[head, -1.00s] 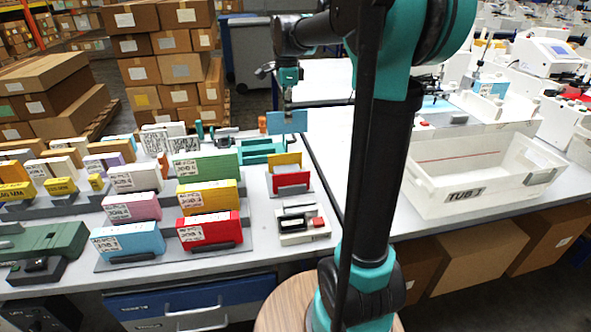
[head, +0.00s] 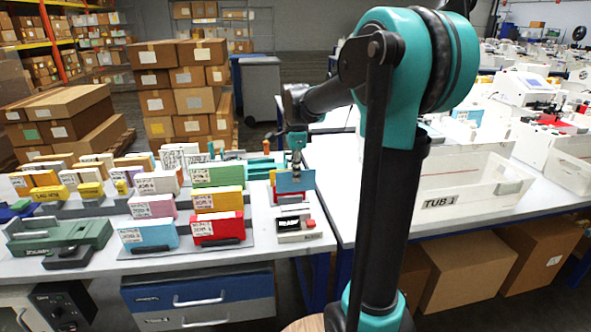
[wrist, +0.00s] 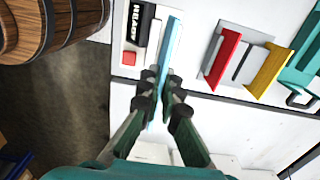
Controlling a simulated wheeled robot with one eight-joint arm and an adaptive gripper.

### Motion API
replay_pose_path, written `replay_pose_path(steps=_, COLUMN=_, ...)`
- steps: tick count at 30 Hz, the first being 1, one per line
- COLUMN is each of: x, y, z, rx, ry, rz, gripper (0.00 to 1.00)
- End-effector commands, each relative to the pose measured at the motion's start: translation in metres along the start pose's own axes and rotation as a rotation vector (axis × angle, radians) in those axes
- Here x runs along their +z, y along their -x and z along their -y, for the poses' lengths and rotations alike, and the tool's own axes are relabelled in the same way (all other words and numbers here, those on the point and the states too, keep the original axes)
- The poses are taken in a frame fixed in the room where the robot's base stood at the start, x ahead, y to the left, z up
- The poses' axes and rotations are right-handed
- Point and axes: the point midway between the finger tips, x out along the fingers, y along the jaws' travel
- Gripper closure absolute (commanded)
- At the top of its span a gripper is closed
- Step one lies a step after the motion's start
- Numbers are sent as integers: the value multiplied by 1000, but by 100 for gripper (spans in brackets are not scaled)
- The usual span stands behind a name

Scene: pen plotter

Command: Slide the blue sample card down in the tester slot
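The blue sample card (head: 294,182) is held upright in my gripper (head: 297,158). In the wrist view the card (wrist: 170,48) stands edge-on between the two fingertips (wrist: 166,88), which are shut on it. The tester (head: 297,230) is a white box with a black display and a red button. It also shows in the wrist view (wrist: 148,48), with the card overlapping its right part. In the head view the card is above and slightly behind the tester, and its lower edge looks clear of it. The card hides the slot, so I cannot tell their exact alignment.
A red card (wrist: 222,58) and a yellow card (wrist: 271,70) stand in a holder right of the tester in the wrist view. Colored job boxes (head: 217,201) stand left of the tester. A white tub (head: 455,187) is on the table at right.

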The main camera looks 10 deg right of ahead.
Motion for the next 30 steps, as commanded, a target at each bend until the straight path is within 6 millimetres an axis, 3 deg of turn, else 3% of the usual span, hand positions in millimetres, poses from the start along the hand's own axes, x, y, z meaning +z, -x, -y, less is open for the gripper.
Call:
replay_pose_path(steps=14, x=0, y=-5, z=0, rx=0, ry=0, rz=0, gripper=100)
replay_pose_path(steps=30, x=0, y=-47, z=0, rx=0, ry=0, rz=0, gripper=100)
